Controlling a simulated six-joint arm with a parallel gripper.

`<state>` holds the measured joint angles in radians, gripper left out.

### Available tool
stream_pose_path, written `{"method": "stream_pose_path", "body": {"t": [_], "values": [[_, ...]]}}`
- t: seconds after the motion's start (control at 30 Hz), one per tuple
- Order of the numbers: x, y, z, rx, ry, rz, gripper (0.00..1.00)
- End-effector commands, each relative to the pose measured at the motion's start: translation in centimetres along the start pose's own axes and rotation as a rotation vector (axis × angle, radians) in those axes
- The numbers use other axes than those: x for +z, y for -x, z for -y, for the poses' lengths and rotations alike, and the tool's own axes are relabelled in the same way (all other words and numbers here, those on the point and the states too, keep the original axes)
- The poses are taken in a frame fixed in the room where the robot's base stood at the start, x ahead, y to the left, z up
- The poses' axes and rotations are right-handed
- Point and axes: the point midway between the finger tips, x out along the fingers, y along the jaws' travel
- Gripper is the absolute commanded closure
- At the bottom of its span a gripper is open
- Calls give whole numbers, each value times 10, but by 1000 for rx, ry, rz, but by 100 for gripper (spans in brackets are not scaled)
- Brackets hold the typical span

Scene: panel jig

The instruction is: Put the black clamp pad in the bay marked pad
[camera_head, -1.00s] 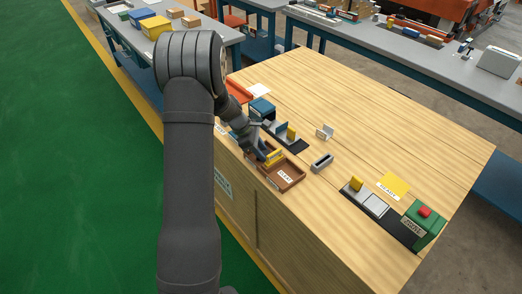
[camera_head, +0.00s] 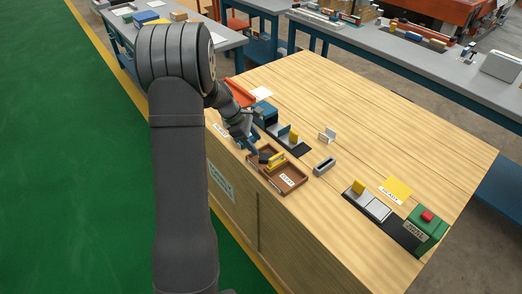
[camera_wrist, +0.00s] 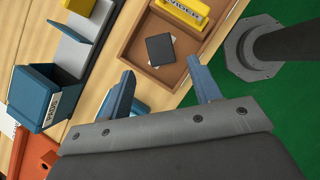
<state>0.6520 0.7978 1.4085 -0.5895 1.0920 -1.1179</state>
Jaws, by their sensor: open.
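The black clamp pad (camera_wrist: 160,49) lies flat in a bay of the brown tray (camera_wrist: 124,50), over a white label that shows only at its edges, so its word cannot be read. In the head view the pad (camera_head: 265,157) is a small dark patch at the tray's left end. A yellow piece (camera_wrist: 185,12) with a label is beside it, at the top edge of the wrist view. My gripper (camera_wrist: 160,65) is open and empty. Its two blue-grey fingers are spread apart below the pad in the wrist view. In the head view my gripper (camera_head: 252,147) is just left of the tray.
A blue box (camera_head: 264,111) and a rail with blue and yellow blocks (camera_head: 285,136) stand behind the tray. A grey holder (camera_head: 324,166) is right of it. A green box with a red button (camera_head: 426,226) stands far right.

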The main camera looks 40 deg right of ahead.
Motion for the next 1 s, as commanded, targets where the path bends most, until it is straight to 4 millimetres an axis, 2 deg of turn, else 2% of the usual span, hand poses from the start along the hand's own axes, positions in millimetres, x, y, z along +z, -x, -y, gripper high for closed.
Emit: {"method": "stream_pose_path", "body": {"t": [0.03, 0.2, 0.4, 0.77, 0.87, 1.0], "values": [[0, 12, -1, 4, 0, -1, 43], [0, 40, -1, 3, 0, 0, 43], [0, 54, 0, 1, 0, -1, 43], [0, 53, 0, -1, 0, 0, 43], [0, 47, 0, -2, 0, 0, 43], [0, 28, 0, -3, 0, 1, 43]]}}
